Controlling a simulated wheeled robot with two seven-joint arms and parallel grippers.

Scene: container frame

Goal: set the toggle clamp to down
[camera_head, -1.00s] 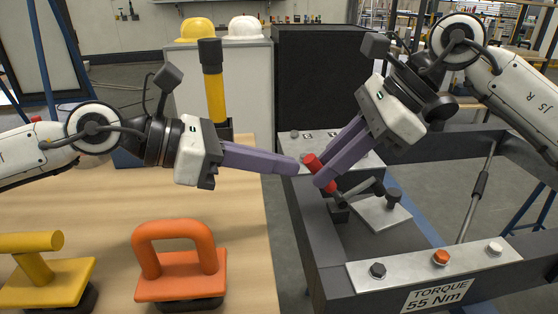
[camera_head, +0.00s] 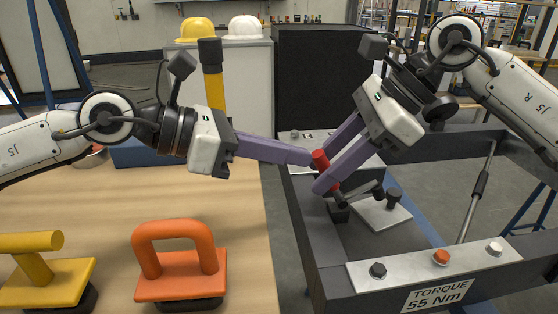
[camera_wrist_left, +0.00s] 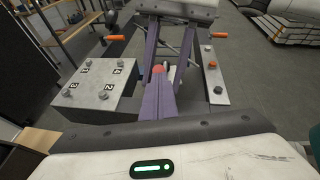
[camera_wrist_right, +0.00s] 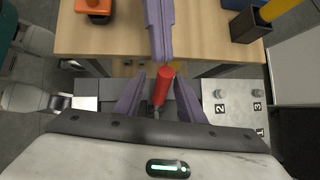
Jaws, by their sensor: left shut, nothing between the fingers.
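The toggle clamp's red handle (camera_head: 320,161) sticks up, tilted, above its dark base (camera_head: 339,212) on the frame; it also shows in the right wrist view (camera_wrist_right: 162,86). My left gripper (camera_head: 310,157) is shut and empty, its tips right at the handle's upper left side; I cannot tell whether they touch. My right gripper (camera_head: 340,157) is open, its fingers on either side of the handle, as the right wrist view (camera_wrist_right: 158,98) shows. In the left wrist view the handle's round red end (camera_wrist_left: 158,69) shows at my left fingertips (camera_wrist_left: 160,80). The fingers partly hide the clamp.
A pale plate (camera_head: 380,216) with a dark knob lies right of the clamp. A bolted plate (camera_head: 410,269) and torque label (camera_head: 437,294) are on the near frame beam. On the wooden table at left stand an orange-handled block (camera_head: 180,275) and a yellow-handled one (camera_head: 45,280).

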